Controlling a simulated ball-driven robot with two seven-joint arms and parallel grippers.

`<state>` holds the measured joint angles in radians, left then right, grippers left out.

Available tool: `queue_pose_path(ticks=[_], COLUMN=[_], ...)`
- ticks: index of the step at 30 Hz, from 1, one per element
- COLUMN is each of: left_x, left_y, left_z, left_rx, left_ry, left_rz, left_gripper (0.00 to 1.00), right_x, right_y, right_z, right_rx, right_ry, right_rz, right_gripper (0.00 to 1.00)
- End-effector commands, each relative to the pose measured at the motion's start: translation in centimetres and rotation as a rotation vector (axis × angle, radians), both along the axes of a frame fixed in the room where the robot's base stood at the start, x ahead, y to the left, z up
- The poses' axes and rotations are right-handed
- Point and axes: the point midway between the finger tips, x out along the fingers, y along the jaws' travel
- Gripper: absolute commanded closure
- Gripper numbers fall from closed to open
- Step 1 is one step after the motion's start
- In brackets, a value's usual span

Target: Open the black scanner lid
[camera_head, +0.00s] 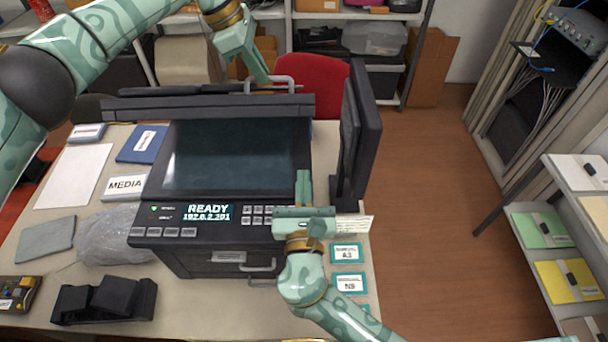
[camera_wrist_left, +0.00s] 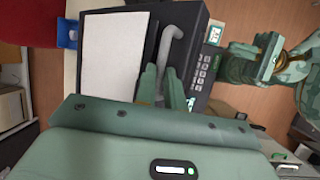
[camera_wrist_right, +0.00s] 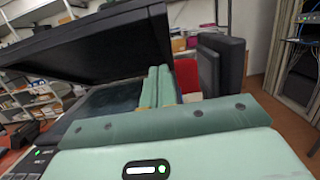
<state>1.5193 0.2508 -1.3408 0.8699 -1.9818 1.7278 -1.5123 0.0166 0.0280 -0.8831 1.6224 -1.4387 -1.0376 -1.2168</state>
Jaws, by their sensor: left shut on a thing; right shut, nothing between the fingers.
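The black scanner stands on the table, its dark glass (camera_head: 235,155) uncovered. Its black lid (camera_head: 205,107) is tilted up at the back, seen nearly edge-on; in the right wrist view the lid (camera_wrist_right: 90,48) slants above the glass. My left gripper (camera_head: 260,78) is shut on the lid's grey handle (camera_head: 284,79); the handle (camera_wrist_left: 172,42) also shows between the fingers in the left wrist view. My right gripper (camera_head: 304,175) is shut and empty above the scanner's right front, over the button panel (camera_head: 262,212). How it meets the scanner cannot be told.
A tall black panel (camera_head: 360,130) stands right of the scanner. A MEDIA card (camera_head: 125,185), a clear plastic bag (camera_head: 110,240) and a black holder (camera_head: 105,298) lie to the left. A red chair (camera_head: 315,85) is behind. The floor (camera_head: 440,200) at right is clear.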

Motion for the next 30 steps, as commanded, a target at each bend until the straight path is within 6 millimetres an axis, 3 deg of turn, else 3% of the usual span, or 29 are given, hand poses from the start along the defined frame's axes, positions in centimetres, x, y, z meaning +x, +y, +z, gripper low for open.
queue_pose_path(ticks=[11, 18, 30], left_x=[0.3, 0.3, 0.3], left_y=[0.4, 0.4, 0.4], left_z=[-0.5, -0.5, -0.5], left_rx=[0.012, 0.012, 0.012], left_ry=[-0.009, -0.010, -0.010], left_rz=[0.005, 0.006, 0.006], left_gripper=[1.00, 1.00, 1.00], right_x=[7.9, 9.5, 9.9], right_y=[0.0, 0.0, 0.0], right_z=[1.3, 3.8, 4.4], right_rx=[0.004, 0.005, 0.005], right_ry=[0.002, 0.003, 0.004], right_rz=[0.001, 0.001, 0.002], right_gripper=[1.00, 1.00, 1.00])
